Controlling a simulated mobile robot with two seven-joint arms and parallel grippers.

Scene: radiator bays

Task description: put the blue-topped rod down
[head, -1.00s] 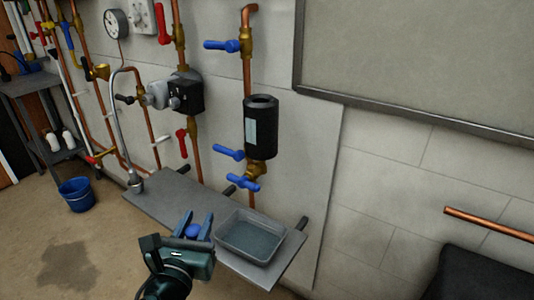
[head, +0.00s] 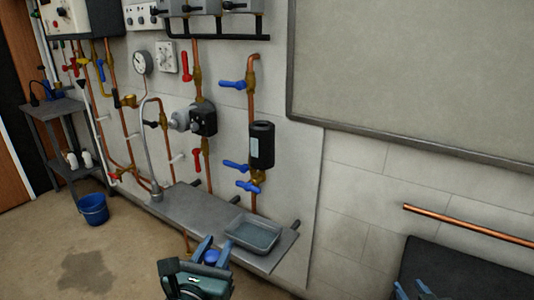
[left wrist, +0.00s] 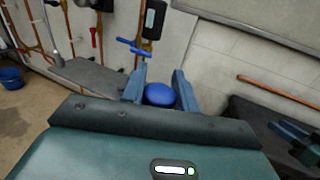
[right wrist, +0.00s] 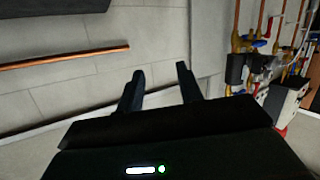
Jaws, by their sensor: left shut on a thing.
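The blue-topped rod shows as a round blue top (head: 211,257) between the fingers of my left gripper (head: 215,246) in the head view. The blue top also shows in the left wrist view (left wrist: 159,95), between the two blue fingers. My left gripper is shut on the rod, in front of the grey shelf (head: 185,204). The rod's shaft is hidden below its top. My right gripper (head: 411,287) is at the bottom right of the head view. In the right wrist view (right wrist: 160,78) its fingers stand apart with nothing between them.
A grey tray (head: 270,247) sits on the shelf's right part, close behind my left gripper. Copper pipes, blue-handled valves (head: 235,166) and a black cylinder (head: 262,145) are on the wall above. A dark surface (head: 440,262) and a copper pipe (head: 465,227) are at right. A blue bucket (head: 93,209) stands on the floor.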

